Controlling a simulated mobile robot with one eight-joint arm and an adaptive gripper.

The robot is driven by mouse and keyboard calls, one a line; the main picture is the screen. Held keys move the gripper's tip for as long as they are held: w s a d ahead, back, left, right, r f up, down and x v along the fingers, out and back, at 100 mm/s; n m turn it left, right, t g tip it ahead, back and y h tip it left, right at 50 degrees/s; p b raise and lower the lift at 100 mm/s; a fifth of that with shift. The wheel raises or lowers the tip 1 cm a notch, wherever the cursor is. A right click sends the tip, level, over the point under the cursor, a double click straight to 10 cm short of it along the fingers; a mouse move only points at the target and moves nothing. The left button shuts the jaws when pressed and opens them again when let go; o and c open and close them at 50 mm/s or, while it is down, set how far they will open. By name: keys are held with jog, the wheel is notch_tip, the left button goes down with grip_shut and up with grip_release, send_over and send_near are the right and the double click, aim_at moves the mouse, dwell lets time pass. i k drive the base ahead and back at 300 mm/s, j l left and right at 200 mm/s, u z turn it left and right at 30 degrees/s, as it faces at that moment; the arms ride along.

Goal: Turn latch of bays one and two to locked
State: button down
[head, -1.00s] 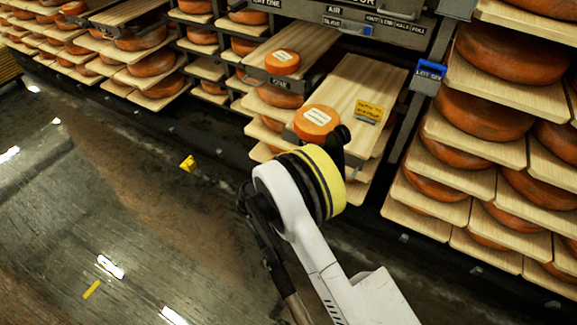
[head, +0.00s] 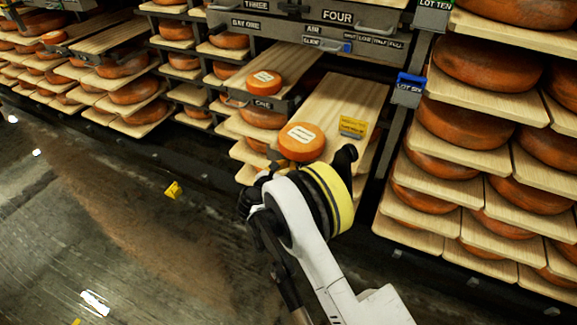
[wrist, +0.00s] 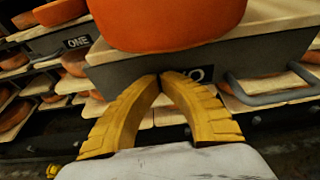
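The tray fronts of bay one and bay two are grey metal, in the middle of the head view. Bay one's label (head: 262,103) reads ONE, and the label also shows in the wrist view (wrist: 78,41). Bay two's grey front (wrist: 125,75) fills the middle of the wrist view, with its label partly covered by my finger. A grey bar handle (wrist: 275,97) juts from its right side. I cannot make out a latch or its setting. My gripper (wrist: 161,76) has yellow ridged fingers with tips together, empty, just before bay two's front; contact is unclear.
An orange cheese wheel (head: 301,142) sits on bay two's board, beside a yellow tag (head: 353,127). Another wheel (head: 264,83) sits on bay one's board. A control panel (head: 335,40) with a blue handle is above. Stacked cheese shelves (head: 470,145) stand right. Floor (head: 90,220) is open at left.

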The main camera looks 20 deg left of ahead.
aim_at(291, 112)
jog(key=i+l, duration=0.1)
jog(key=i, duration=0.85)
jog(key=k, duration=0.6)
